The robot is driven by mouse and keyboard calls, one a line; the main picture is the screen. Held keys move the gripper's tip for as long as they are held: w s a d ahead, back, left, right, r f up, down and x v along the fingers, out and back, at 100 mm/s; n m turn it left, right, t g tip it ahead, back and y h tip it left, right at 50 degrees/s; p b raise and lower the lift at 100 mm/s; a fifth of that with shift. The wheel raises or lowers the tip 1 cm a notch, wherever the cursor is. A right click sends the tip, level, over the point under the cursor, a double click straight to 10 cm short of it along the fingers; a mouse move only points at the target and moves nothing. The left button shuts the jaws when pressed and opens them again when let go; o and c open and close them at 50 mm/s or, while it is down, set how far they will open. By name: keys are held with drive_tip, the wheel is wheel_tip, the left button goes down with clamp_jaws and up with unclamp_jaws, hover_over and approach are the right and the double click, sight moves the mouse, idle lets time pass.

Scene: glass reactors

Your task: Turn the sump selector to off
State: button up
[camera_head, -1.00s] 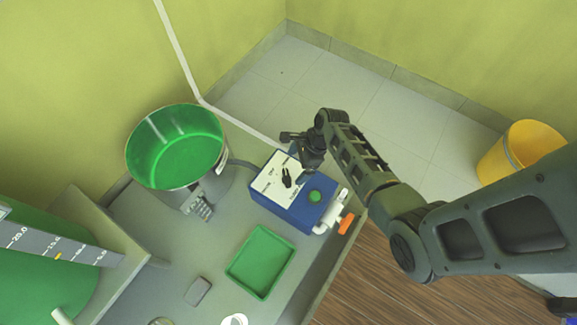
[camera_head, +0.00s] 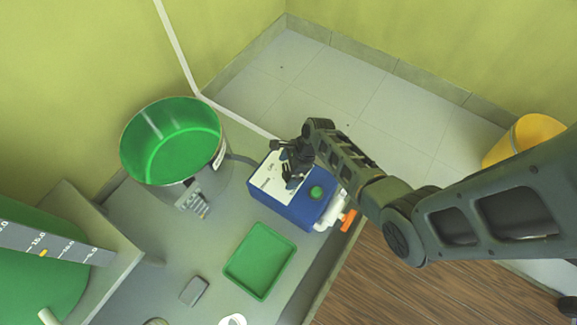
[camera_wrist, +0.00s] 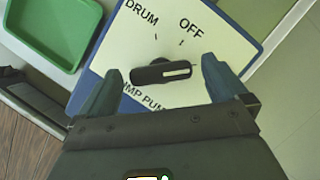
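The sump selector is a black knob (camera_wrist: 162,74) on the white panel (camera_wrist: 135,50) of a blue box (camera_head: 285,209). In the wrist view its white line points right, away from the OFF and DRUM marks above it. The lettering below reads "UMP PUM", partly hidden. My gripper (camera_wrist: 163,67) is open, with one finger left of the knob and one right of it. A gap shows between the knob and each finger. In the head view my gripper (camera_head: 290,166) is over the panel and hides much of it.
A green button (camera_head: 316,192) and a white fitting with an orange handle (camera_head: 348,219) are on the box's right. A green tray (camera_head: 260,261) lies in front. A large green bucket (camera_head: 172,141) stands left, and a grey block (camera_head: 194,291) lies nearer.

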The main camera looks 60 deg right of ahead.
drive_tip(key=c, duration=1)
drive_tip(key=shift+o, duration=0.2)
drive_tip(key=n+g+y+p, duration=0.1)
drive_tip(key=n, duration=0.2)
drive_tip(key=shift+w+n, duration=0.15)
drive_tip(key=shift+n, duration=0.25)
drive_tip(key=n+g, duration=0.2)
drive_tip(key=n, duration=0.2)
drive_tip(key=shift+n, duration=0.4)
drive_tip(key=shift+d, duration=0.1)
drive_tip(key=o, duration=1)
